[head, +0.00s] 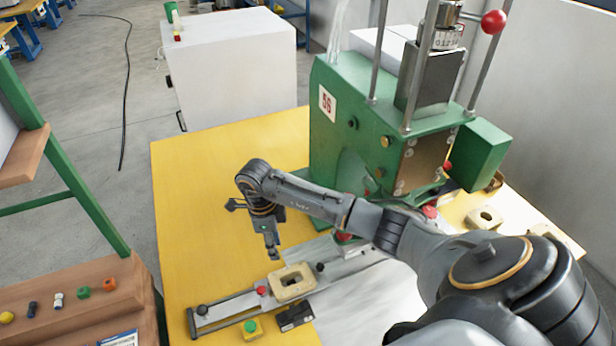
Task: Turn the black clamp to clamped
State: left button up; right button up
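My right arm reaches in from the right, and its gripper (272,252) points down above the yellow table, just behind a tan block with an oblong opening (289,292). I see nothing held in it, but its finger gap is too small to judge. The block sits on a grey rail fixture (236,305). A small black knob (320,267) stands right of the block and a red knob (262,291) left of it. Another black knob (203,310) is at the rail's left end. I cannot tell which black part is the clamp or its position. My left gripper is out of view.
A green machine (335,120) marked 56 stands behind my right arm. A green button on a yellow box (251,327) and a black block (295,317) lie in front of the rail. The yellow table (205,190) is clear at its left and back.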

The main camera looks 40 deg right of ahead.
jog(key=s+d+r+g+h, duration=0.1)
jog(key=s+d+r+h, duration=0.15)
jog(key=d, duration=0.25)
jog(key=p, duration=0.1)
send_near(319, 266)
jog(key=shift+m+g+h, duration=0.25)
jog(key=shift+m+g, duration=0.05)
jog(key=shift+m, duration=0.1)
jog(key=x, duration=0.6)
jog(key=shift+a+f, duration=0.15)
jog(key=shift+f, duration=0.15)
jog(key=shift+s+d+f, duration=0.1)
jog(key=shift+d+f, duration=0.15)
jog(key=shift+f, duration=0.45)
grip_shut()
